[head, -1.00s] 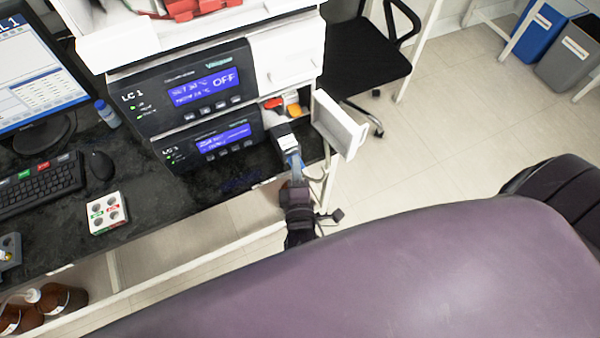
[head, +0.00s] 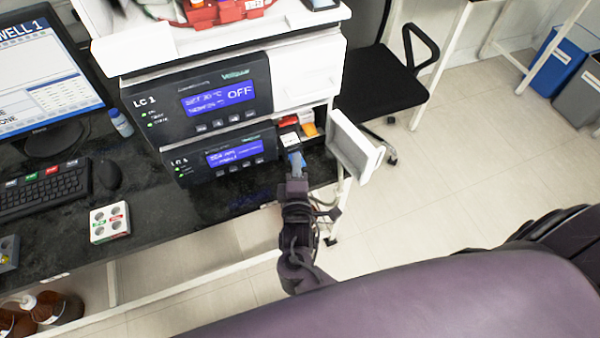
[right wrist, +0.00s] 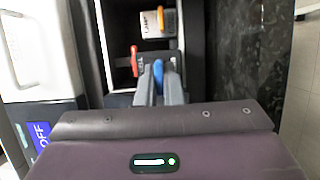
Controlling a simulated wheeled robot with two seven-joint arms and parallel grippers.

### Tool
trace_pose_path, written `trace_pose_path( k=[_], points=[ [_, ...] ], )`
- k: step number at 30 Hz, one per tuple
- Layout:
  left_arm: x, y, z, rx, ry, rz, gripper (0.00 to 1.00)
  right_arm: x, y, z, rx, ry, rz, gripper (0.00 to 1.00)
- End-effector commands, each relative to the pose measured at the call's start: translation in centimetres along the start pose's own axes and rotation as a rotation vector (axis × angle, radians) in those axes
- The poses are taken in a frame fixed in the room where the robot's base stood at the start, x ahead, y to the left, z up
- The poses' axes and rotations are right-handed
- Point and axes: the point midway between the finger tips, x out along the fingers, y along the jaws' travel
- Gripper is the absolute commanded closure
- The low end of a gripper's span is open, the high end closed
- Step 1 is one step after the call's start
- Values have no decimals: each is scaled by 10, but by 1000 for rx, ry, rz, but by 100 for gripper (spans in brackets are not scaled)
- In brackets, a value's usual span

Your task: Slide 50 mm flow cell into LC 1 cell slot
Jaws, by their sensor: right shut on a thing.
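My right gripper (head: 296,168) is shut on a blue tab (right wrist: 158,70), which appears to be the handle of the flow cell. The cell's pale-labelled body (head: 290,139) lies just ahead of the fingertips, at the opening of the LC 1 unit's side bay (head: 305,117). In the right wrist view the fingers (right wrist: 158,88) point into the dark bay and cover most of the cell. How deep the cell sits, and its length marking, cannot be told. My left gripper is not in view.
The bay's white door (head: 354,147) stands open to the right. Inside the bay are a red lever (right wrist: 133,60) and a lamp block (right wrist: 152,24) with an orange handle (right wrist: 160,12). A white holder with round wells (head: 109,222) sits on the black bench. A chair (head: 385,95) stands behind.

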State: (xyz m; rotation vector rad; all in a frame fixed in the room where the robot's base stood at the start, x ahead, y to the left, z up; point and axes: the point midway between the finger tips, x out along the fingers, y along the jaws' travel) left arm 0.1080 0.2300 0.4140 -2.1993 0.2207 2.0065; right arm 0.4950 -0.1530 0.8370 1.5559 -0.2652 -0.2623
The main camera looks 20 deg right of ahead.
Motion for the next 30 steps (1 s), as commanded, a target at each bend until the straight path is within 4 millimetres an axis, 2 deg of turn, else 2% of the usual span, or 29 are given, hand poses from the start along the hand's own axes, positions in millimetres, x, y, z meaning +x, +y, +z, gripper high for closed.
trace_pose_path(
  k=[30],
  points=[
    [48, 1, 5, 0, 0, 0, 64, 65, -1, -25, 1, 0, 2, 100]
  ],
)
